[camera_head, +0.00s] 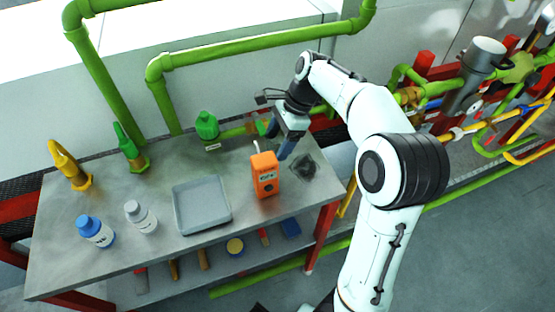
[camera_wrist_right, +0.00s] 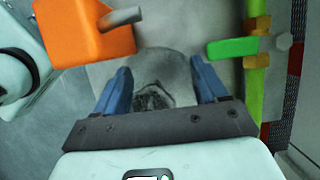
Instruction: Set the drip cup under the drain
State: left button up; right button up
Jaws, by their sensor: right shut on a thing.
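My right gripper (camera_head: 279,143) is low over the right end of the steel bench, with its blue fingers pointing down. In the right wrist view the gripper (camera_wrist_right: 161,72) has its fingers apart on both sides of a grey, rounded shape with a dark patch, which looks like the drip cup (camera_wrist_right: 166,70). The fingers hide part of its sides, and I cannot tell its height over the bench. The drain is not clearly marked; a pipe with brass fittings and a green lever (camera_wrist_right: 232,48) runs beside the right finger. My left gripper is out of view.
An orange box (camera_head: 265,176) stands close beside the right gripper. Green pipes (camera_head: 230,54) run behind the bench. Bare bench lies around the tray.

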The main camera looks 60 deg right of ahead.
jog(key=shift+f+b, duration=0.75)
jog(key=shift+f, duration=2.65)
jog(key=shift+f, duration=0.15)
jog(key=o, duration=1)
jog(key=shift+o, duration=0.2)
